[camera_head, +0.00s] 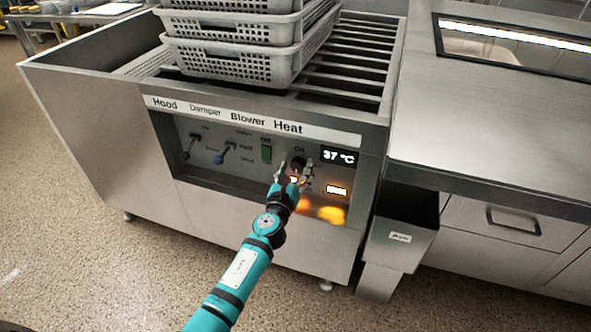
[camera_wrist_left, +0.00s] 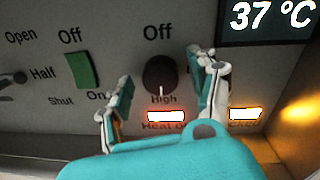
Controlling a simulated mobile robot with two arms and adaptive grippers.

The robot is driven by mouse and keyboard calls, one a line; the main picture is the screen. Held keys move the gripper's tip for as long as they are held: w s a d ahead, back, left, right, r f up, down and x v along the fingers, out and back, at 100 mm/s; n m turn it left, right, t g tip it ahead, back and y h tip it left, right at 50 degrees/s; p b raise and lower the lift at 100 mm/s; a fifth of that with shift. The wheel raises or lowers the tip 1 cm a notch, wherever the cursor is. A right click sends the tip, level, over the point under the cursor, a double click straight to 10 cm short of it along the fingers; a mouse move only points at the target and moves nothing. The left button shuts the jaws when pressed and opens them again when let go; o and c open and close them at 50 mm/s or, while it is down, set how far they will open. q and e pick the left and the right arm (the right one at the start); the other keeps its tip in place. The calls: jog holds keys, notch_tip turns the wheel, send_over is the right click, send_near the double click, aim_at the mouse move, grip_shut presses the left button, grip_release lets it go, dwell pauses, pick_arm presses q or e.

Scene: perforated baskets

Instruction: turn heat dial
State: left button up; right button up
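The heat dial is a round black knob (camera_wrist_left: 158,76) on the grey control panel, under the word Heat; in the head view the knob (camera_head: 298,162) is partly covered by my fingers. Its white pointer line points down toward "High", with "Off" above it. My left gripper (camera_head: 294,172) is at the dial with its fingers apart. In the left wrist view one finger is on each side of the knob, with gaps showing. I cannot tell how close they are in depth. The display (camera_head: 339,156) reads 37 °C. The "Heat on" lamp (camera_wrist_left: 165,117) is lit. My right gripper is not in view.
A green blower switch (camera_wrist_left: 82,70) is left of the dial, with the damper lever (camera_head: 222,155) and hood lever (camera_head: 189,150) further left. A second lit lamp (camera_wrist_left: 244,114) is at right. Grey perforated baskets (camera_head: 232,62) are stacked on the rack above.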

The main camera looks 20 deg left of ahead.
pick_arm(q)
jog(key=c, duration=1.1)
jog(key=shift+o, duration=0.2)
